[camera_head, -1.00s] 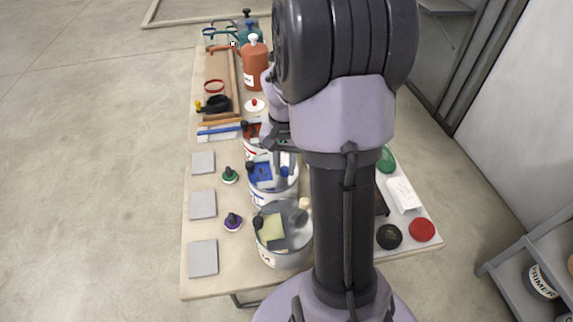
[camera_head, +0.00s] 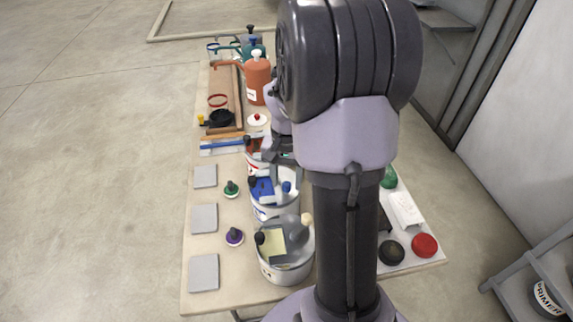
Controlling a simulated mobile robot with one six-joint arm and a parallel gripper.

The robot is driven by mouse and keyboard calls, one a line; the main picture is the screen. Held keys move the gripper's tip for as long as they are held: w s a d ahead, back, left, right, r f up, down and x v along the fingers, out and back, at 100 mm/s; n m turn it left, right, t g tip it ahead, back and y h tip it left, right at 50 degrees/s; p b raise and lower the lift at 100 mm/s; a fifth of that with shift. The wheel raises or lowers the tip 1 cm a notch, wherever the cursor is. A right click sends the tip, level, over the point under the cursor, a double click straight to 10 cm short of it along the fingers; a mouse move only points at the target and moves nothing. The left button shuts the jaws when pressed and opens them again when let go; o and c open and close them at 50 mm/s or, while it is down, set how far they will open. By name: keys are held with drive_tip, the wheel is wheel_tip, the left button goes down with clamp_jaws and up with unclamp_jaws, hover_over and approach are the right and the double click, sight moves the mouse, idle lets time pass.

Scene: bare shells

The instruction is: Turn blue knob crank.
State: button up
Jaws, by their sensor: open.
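The blue knob (camera_head: 286,187) of a crank stands up at the right side of a white pot with blue inside (camera_head: 272,208), in the middle row of the table. The crank arm beneath it is only partly visible. My gripper (camera_head: 283,164) is over the far side of this pot, just beyond the knob in the picture. It is open, and its fingertips are small and partly covered by my arm. I cannot tell whether they touch the knob or the crank.
A nearer pot with a pale knob (camera_head: 306,219) and a farther red-filled pot (camera_head: 252,147) flank the blue one. An orange bottle (camera_head: 257,79) stands farther back. Grey square tiles (camera_head: 204,219) lie at left. My arm hides much of the table's right half.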

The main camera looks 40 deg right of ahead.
sight(286, 184)
wheel_tip(286, 184, up, 17)
drive_tip(key=p, duration=0.6)
drive_tip(key=shift+f, duration=0.2)
